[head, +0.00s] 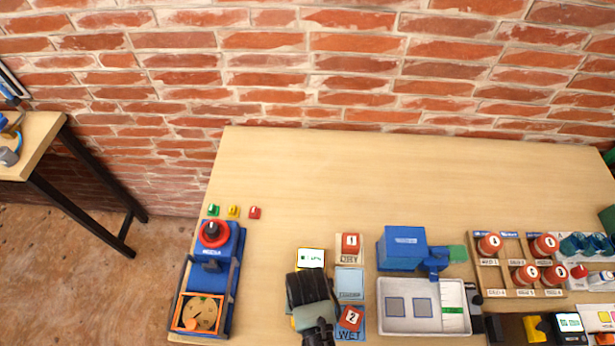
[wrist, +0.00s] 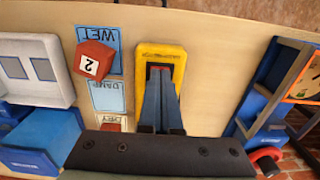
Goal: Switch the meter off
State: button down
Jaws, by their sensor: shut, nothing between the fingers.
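The meter is a yellow-edged box with a pale lit screen (head: 311,257) on the table in the head view. The screen has a green mark and small dark text that I cannot read surely. In the wrist view the meter's yellow end (wrist: 173,50) shows, with a small red and dark spot by my fingertips. My gripper (wrist: 160,73) is shut and empty, its fingers over the meter. I cannot tell whether the tips touch it. In the head view my dark hand hides the meter's lower part.
Right of the meter are DRY, DAMP and WET cards, with a red block 1 (head: 351,243) on DRY and a red block 2 (head: 351,318) on WET. A blue device (head: 231,275) stands left, a grey tray (head: 422,325) right. The table's back is clear.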

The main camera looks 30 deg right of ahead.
jog(key=shift+f, duration=0.35)
jog(key=shift+r, duration=0.1)
notch_tip(320, 180, up, 7)
jog(key=p, duration=0.7)
dwell(0.7)
